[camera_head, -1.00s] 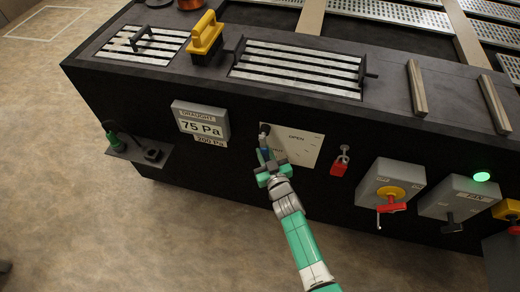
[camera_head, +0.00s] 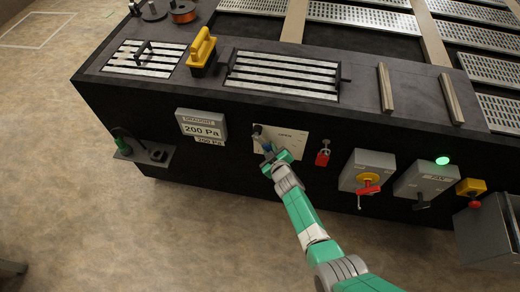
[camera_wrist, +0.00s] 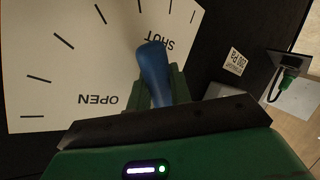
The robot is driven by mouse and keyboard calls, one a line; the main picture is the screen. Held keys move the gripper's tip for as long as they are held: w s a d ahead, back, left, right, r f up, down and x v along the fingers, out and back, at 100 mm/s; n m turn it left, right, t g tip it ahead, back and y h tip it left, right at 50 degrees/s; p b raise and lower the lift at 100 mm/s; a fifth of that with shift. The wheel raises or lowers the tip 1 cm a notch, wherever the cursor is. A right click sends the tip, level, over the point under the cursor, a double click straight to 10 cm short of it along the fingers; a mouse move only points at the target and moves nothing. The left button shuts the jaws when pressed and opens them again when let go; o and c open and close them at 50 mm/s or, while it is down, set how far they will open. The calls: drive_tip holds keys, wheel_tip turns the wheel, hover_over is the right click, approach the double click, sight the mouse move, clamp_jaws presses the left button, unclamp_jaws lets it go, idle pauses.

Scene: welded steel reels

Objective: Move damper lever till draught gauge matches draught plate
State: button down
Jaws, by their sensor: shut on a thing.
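The draught gauge (camera_head: 200,124) on the black bench front reads 200 Pa. The draught plate (camera_head: 209,141), a small white label just below it, also reads 200 Pa; it shows in the wrist view (camera_wrist: 236,62) too. The damper lever (camera_head: 264,143) has a blue handle (camera_wrist: 152,68) and sits over a pale dial plate (camera_head: 290,139) marked OPEN and SHUT. In the wrist view the handle lies between SHUT and OPEN, nearer SHUT. My gripper (camera_head: 275,160) is shut on the blue handle, its green fingers on either side of it. The lever's pivot is hidden in the wrist view.
A red padlock (camera_head: 323,157) hangs right of the dial. Further right are two grey switch boxes (camera_head: 369,160) (camera_head: 424,176) and a yellow box with a red button (camera_head: 471,187). A small shelf (camera_head: 152,155) juts out at the left. The floor in front is clear.

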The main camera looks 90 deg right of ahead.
idle(0.4)
drive_tip(key=c, duration=1.3)
unclamp_jaws()
drive_tip(key=p+v, duration=0.4)
drive_tip(key=v, duration=0.4)
drive_tip(key=shift+p, duration=0.3)
drive_tip(key=shift+d, duration=0.1)
